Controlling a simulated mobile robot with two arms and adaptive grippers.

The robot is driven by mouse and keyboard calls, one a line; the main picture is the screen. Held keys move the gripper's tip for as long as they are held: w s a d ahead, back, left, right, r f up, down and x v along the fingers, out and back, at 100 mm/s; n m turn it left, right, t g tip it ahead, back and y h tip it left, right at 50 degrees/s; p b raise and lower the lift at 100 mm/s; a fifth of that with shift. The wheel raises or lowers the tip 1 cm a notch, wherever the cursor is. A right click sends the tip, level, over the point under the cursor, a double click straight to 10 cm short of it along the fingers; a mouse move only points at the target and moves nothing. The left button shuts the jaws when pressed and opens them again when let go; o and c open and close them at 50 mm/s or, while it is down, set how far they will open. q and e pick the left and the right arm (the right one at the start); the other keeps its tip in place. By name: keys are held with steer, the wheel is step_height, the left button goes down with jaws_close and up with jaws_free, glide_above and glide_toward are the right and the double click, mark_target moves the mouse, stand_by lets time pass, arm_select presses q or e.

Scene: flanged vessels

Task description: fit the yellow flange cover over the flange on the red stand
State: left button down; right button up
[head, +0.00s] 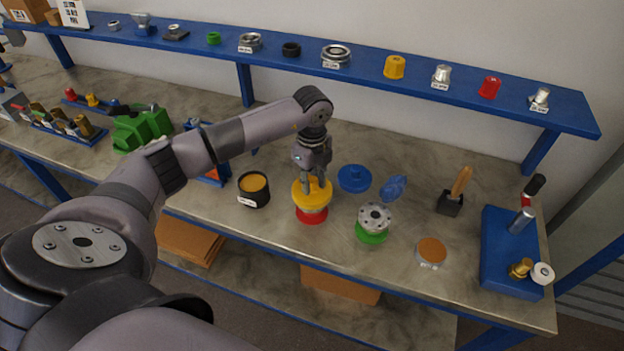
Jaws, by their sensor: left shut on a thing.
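The yellow flange cover (313,196) is at the middle of the bench, directly over the red stand (311,216). My left gripper (313,186) points down and is shut on the cover's top. A metallic grey band shows between the yellow cover and the red stand. The flange itself is mostly hidden under the cover, so I cannot tell whether the cover is fully seated. The cover looks about level. My right gripper is not in view.
Close to the right is a bare flange (375,216) on a green stand (371,236). Blue covers (354,178) lie behind it. A black tub (254,189) stands to the left. A blue shelf (300,50) with several parts runs along the back. Bench front is clear.

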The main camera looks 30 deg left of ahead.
arm_select(q)
steer(key=shift+f+b, duration=0.9)
steer(key=shift+f, duration=0.45)
steer(key=c, duration=1.2)
jaws_free()
steer(key=shift+c, duration=0.2)
